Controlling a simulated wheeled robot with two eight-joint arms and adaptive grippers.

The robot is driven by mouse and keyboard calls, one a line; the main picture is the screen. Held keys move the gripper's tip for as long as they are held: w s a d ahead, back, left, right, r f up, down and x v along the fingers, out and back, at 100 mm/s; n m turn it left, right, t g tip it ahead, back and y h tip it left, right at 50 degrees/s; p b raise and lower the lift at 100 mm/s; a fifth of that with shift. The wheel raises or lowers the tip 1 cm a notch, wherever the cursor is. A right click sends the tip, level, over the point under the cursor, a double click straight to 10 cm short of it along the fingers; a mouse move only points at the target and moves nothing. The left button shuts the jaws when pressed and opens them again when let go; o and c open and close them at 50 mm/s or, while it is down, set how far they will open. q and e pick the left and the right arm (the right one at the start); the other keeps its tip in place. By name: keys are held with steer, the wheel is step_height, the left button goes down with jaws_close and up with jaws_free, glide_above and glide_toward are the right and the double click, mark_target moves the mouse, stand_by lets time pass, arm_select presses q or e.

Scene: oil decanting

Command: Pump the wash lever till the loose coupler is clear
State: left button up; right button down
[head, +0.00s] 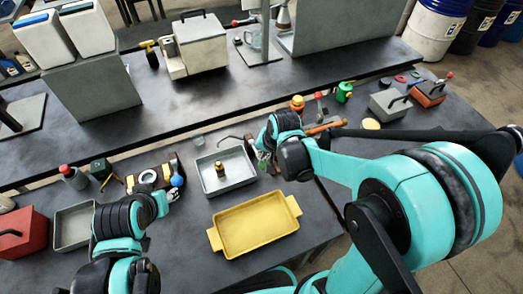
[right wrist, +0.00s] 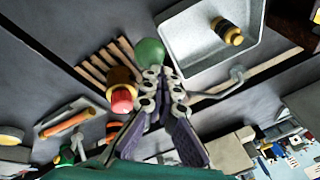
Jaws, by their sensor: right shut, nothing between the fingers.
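The coupler, which I take to be the small black and yellow cylinder (head: 220,169), stands in a grey tray (head: 245,180); both also show in the right wrist view, coupler (right wrist: 228,32) and tray (right wrist: 190,50). My right gripper (head: 264,160) is beside the tray's right edge. In the right wrist view its fingers (right wrist: 160,76) are shut and empty, just short of a green ball knob (right wrist: 149,51). I cannot tell whether they touch it, or whether it is the wash lever's. My left gripper (head: 171,194) is near a blue ball (head: 177,181); its fingers are unclear.
A yellow tray (head: 256,222) lies in front of the grey tray. A red-topped brass part (right wrist: 121,95) stands close to my right fingers. A slatted wooden rack (right wrist: 95,72) lies beside it. A red box (head: 22,236) stands at far left.

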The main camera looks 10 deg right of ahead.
steer(key=shift+w+a+r+p, duration=0.1)
steer(key=shift+w+r+p, duration=0.3)
steer(key=shift+r, duration=0.3)
steer(key=shift+w+a+r+p, duration=0.1)
steer(key=shift+w+r+p, duration=0.2)
steer(key=shift+r+p, duration=0.35)
steer(key=shift+w+r+p, duration=0.35)
steer(key=shift+r, duration=0.45)
steer(key=r+p, duration=0.1)
steer(key=w+r+p, duration=0.1)
steer(key=r, duration=0.1)
steer(key=w+r+p, duration=0.1)
steer(key=shift+a+r, duration=0.2)
